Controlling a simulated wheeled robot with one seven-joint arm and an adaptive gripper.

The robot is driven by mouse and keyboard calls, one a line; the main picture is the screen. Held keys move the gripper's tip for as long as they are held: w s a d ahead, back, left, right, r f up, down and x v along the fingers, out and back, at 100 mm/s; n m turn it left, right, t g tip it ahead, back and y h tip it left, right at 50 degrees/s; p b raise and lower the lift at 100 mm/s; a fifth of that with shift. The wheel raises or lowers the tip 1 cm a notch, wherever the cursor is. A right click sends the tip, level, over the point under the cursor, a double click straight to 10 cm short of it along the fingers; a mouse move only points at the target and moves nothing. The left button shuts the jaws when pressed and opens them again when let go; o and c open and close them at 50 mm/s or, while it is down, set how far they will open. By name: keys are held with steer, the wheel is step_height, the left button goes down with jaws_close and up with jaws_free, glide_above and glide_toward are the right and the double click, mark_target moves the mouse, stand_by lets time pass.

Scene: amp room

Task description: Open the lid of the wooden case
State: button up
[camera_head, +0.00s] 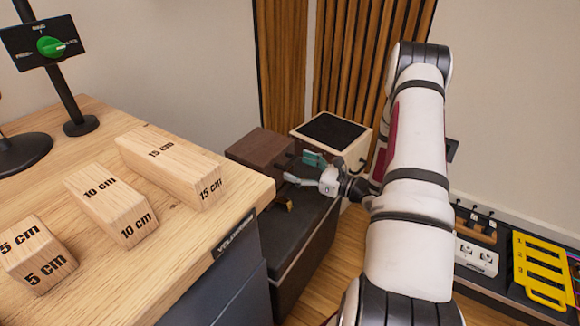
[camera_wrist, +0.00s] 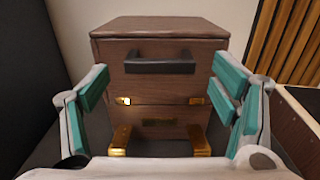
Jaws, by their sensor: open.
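The wooden case (camera_head: 263,147) is a dark brown box on a dark low cabinet, left of my arm in the head view. In the wrist view the case (camera_wrist: 160,88) is straight ahead, with a black handle (camera_wrist: 160,63) on its upper front and brass fittings (camera_wrist: 194,101) along the seam below. The lid looks shut. My gripper (camera_head: 298,170) is open in front of the case. In the wrist view the fingers with teal pads (camera_wrist: 160,97) stand apart on either side of the case front, with nothing held between them. Whether they touch the case cannot be told.
A cream box with a dark top (camera_head: 331,135) stands right of the case. A wooden table (camera_head: 120,285) with labelled blocks (camera_head: 172,165) is close on the left. A low bench with a yellow rack (camera_head: 545,268) is at the right. Some wooden floor (camera_head: 335,270) is clear.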

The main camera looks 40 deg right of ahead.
mark_target(292, 164)
steer(key=shift+b+x, duration=0.3)
steer(key=shift+x, duration=1.4)
